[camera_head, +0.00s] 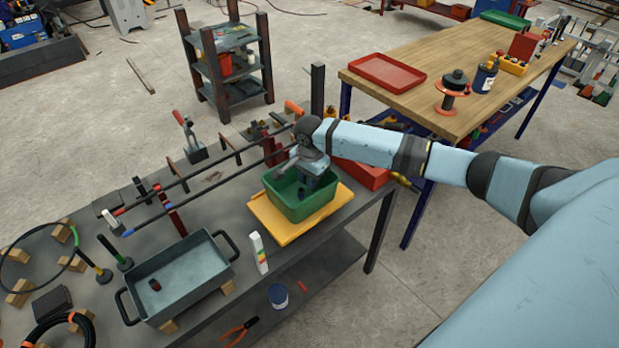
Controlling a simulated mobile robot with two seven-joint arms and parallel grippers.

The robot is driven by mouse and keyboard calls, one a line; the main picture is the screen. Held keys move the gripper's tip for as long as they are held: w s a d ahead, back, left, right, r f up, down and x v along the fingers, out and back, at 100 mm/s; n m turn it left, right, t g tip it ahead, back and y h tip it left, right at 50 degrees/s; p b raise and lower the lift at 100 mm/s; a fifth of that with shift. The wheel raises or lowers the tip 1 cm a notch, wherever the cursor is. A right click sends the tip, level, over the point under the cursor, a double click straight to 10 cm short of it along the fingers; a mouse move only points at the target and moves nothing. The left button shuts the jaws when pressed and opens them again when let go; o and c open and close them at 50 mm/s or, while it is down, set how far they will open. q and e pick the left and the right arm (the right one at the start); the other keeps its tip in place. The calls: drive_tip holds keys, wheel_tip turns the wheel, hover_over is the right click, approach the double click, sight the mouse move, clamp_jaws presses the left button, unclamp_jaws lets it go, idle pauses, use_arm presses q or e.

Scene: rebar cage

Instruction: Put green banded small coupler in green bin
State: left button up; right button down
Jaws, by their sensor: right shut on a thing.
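The green bin (296,212) stands on a yellow board on the dark workbench, right of the middle of the bench. My right gripper (303,187) reaches down inside the bin's rim. It is shut on a small dark piece (302,193) low between its fingers. The piece looks like a small coupler, but I cannot make out a green band on it. I cannot tell whether it touches the bin floor. A different small dark coupler with a reddish tint (155,284) lies in the grey metal tray (185,272). My left gripper is not in view.
Long rebars (215,163) on stands run along the bench behind the bin. A red box (362,174) sits right behind the bin. A wooden table (440,75) stands at the back right.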

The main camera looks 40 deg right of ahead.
drive_tip(key=shift+f, duration=0.1)
drive_tip(key=shift+f+p, duration=0.3)
drive_tip(key=shift+f, duration=0.15)
drive_tip(key=c, duration=1)
unclamp_jaws()
drive_tip(key=shift+r, duration=0.2)
wheel_tip(320, 180, up, 11)
drive_tip(key=shift+r+b, duration=0.15)
drive_tip(key=shift+b, duration=0.4)
drive_tip(key=shift+r, duration=0.8)
